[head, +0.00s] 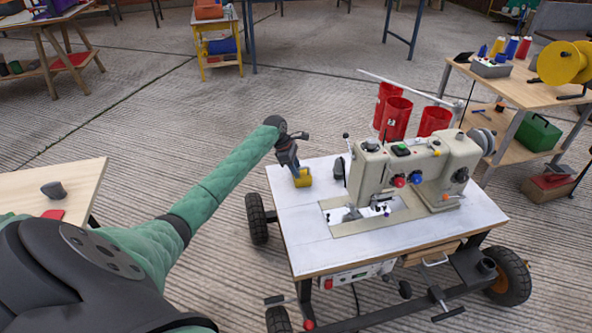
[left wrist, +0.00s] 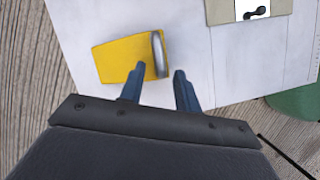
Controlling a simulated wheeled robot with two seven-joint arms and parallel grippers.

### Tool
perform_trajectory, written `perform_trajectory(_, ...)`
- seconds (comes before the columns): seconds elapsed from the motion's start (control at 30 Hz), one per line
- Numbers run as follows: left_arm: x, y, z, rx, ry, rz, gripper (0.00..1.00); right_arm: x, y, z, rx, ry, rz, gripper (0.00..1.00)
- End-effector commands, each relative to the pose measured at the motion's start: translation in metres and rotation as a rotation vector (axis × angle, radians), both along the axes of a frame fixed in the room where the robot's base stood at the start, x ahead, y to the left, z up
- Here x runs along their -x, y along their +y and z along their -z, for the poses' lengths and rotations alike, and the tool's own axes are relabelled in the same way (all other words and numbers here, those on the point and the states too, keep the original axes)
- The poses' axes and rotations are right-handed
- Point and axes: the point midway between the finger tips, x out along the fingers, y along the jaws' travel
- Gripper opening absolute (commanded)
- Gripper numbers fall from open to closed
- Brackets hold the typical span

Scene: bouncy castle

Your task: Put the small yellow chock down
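The small yellow chock (head: 303,178) is at the far left corner of the sewing machine's white table top (head: 300,224). In the left wrist view the chock (left wrist: 120,61) appears to rest on the white surface, with a grey handle-like piece (left wrist: 160,52) at its right end. My left gripper (head: 294,168) is just above and beside it, pointing down. In the left wrist view its two blue fingers (left wrist: 160,76) stand apart, with the near end of the grey piece between them and visible gaps. My right gripper is out of view.
A sewing machine (head: 405,170) stands on the wheeled table, right of the chock. Red bins (head: 396,116) stand behind it. A wooden table (head: 30,188) at left holds a dark grey block (head: 53,189). A bench with a yellow reel (head: 562,62) is at right.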

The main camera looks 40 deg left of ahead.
Motion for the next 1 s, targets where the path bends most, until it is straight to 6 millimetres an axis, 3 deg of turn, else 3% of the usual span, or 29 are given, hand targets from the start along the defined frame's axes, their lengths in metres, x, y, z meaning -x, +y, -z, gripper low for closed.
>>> perform_trajectory(0.27,0.005,0.011,-0.029,-0.001,-0.002,0.0,0.33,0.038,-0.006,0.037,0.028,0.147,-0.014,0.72)
perform_trajectory(0.6,0.015,0.034,-0.088,-0.001,-0.001,0.001,0.33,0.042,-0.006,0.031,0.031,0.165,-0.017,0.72)
perform_trajectory(0.8,0.018,0.04,-0.105,0.0,-0.001,0.0,0.33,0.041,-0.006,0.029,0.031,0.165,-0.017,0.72)
perform_trajectory(1.0,0.019,0.042,-0.109,0.001,0.0,0.0,0.33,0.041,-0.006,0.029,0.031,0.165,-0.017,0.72)
